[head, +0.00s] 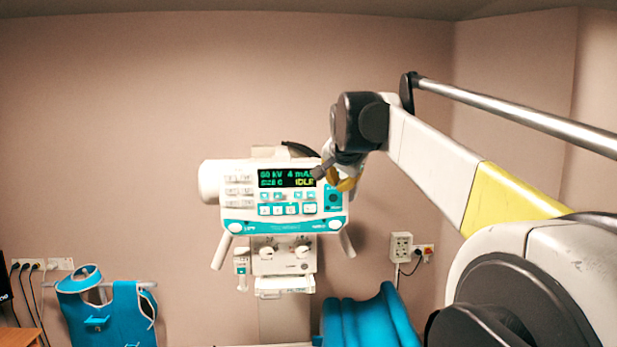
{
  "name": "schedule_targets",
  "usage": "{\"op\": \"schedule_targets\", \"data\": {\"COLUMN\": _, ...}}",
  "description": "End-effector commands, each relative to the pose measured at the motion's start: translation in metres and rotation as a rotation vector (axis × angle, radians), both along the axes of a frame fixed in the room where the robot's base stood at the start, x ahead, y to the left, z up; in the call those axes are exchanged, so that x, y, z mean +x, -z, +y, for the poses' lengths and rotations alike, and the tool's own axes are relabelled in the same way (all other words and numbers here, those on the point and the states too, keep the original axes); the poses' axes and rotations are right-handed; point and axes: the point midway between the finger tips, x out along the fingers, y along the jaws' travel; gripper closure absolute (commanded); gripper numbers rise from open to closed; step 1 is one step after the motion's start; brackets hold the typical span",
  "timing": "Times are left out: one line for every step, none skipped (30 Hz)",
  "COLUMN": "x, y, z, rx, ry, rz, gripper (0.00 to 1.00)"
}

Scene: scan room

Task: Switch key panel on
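The control panel (240,212) is a white and teal unit on the far wall, facing me. Its lit screen (287,178) reads about "60 kV 4 mA" and "IDLE". A small teal section with a dark round part (333,198) sits at its right side; I cannot tell whether this is a key switch or how it is turned. My gripper (333,177) is small, grey and yellow, in front of the panel's upper right corner and partly covering it. Whether it touches the panel, and whether its fingers are open, I cannot tell.
Below the panel is a white box with two knobs (285,255). A blue apron (112,312) hangs at lower left, and blue padded shapes (372,318) stand at lower right. Wall sockets (401,247) are on the right. The wall left of the panel is clear.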

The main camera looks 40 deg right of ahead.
Motion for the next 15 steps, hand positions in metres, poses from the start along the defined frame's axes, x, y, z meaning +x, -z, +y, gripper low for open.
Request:
{"op": "schedule_targets", "data": {"x": 0.000, "y": 0.000, "z": 0.000, "rx": 0.000, "ry": 0.000, "rz": 0.000, "gripper": 1.00}}
{"op": "schedule_targets", "data": {"x": -0.001, "y": 0.000, "z": 0.001, "rx": 0.000, "ry": 0.000, "rz": 0.000, "gripper": 1.00}}
{"op": "schedule_targets", "data": {"x": -0.003, "y": 0.000, "z": 0.002, "rx": 0.000, "ry": 0.000, "rz": 0.000, "gripper": 1.00}}
{"op": "schedule_targets", "data": {"x": -0.004, "y": 0.000, "z": 0.003, "rx": 0.000, "ry": 0.000, "rz": 0.000, "gripper": 1.00}}
{"op": "schedule_targets", "data": {"x": -0.006, "y": 0.000, "z": 0.004, "rx": 0.000, "ry": 0.000, "rz": 0.000, "gripper": 1.00}}
{"op": "schedule_targets", "data": {"x": -0.010, "y": 0.000, "z": 0.006, "rx": 0.000, "ry": 0.000, "rz": 0.000, "gripper": 1.00}}
{"op": "schedule_targets", "data": {"x": -0.013, "y": 0.000, "z": 0.008, "rx": 0.000, "ry": 0.000, "rz": 0.000, "gripper": 1.00}}
{"op": "schedule_targets", "data": {"x": -0.015, "y": 0.000, "z": 0.009, "rx": 0.000, "ry": 0.000, "rz": 0.000, "gripper": 1.00}}
{"op": "schedule_targets", "data": {"x": -0.019, "y": 0.000, "z": 0.012, "rx": 0.000, "ry": 0.000, "rz": 0.000, "gripper": 1.00}}
{"op": "schedule_targets", "data": {"x": -0.021, "y": 0.000, "z": 0.013, "rx": 0.000, "ry": 0.000, "rz": 0.000, "gripper": 1.00}}
{"op": "schedule_targets", "data": {"x": -0.024, "y": 0.000, "z": 0.015, "rx": 0.000, "ry": 0.000, "rz": 0.000, "gripper": 1.00}}
{"op": "schedule_targets", "data": {"x": -0.027, "y": 0.000, "z": 0.017, "rx": 0.000, "ry": 0.000, "rz": 0.000, "gripper": 1.00}}
{"op": "schedule_targets", "data": {"x": -0.030, "y": 0.000, "z": 0.018, "rx": 0.000, "ry": 0.000, "rz": 0.000, "gripper": 1.00}}
{"op": "schedule_targets", "data": {"x": -0.032, "y": 0.000, "z": 0.020, "rx": 0.000, "ry": 0.000, "rz": 0.000, "gripper": 1.00}}
{"op": "schedule_targets", "data": {"x": -0.035, "y": 0.000, "z": 0.022, "rx": 0.000, "ry": 0.000, "rz": 0.000, "gripper": 1.00}}
